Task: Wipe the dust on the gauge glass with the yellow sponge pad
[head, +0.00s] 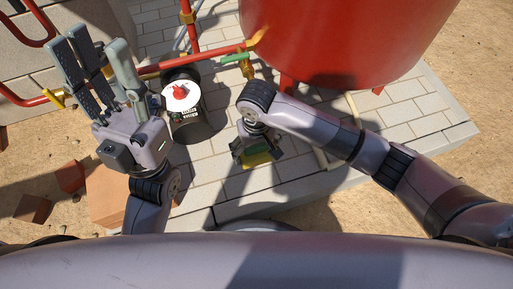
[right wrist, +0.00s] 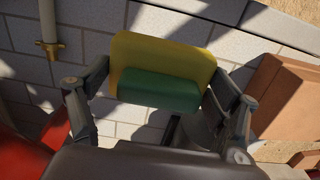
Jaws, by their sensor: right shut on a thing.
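The yellow sponge pad (right wrist: 205,58) with a green block (right wrist: 158,90) on it is between the fingers of my right gripper (right wrist: 158,85), which is shut on it. In the head view the pad (head: 258,159) shows below my right gripper (head: 255,148), over the paving. My left gripper (head: 98,55) is open and empty, with its fingers pointing up in the picture. A black cylinder (head: 190,128) with a round white face and a red part on it stands between the two grippers. I cannot tell whether this is the gauge, and no dust is clear.
A large red tank (head: 345,40) stands at the top right. Red pipes (head: 190,62) with brass fittings and a green-handled valve (head: 234,58) run beside the cylinder. Terracotta blocks (head: 105,195) lie at the lower left. Paving between the cylinder and my right arm is clear.

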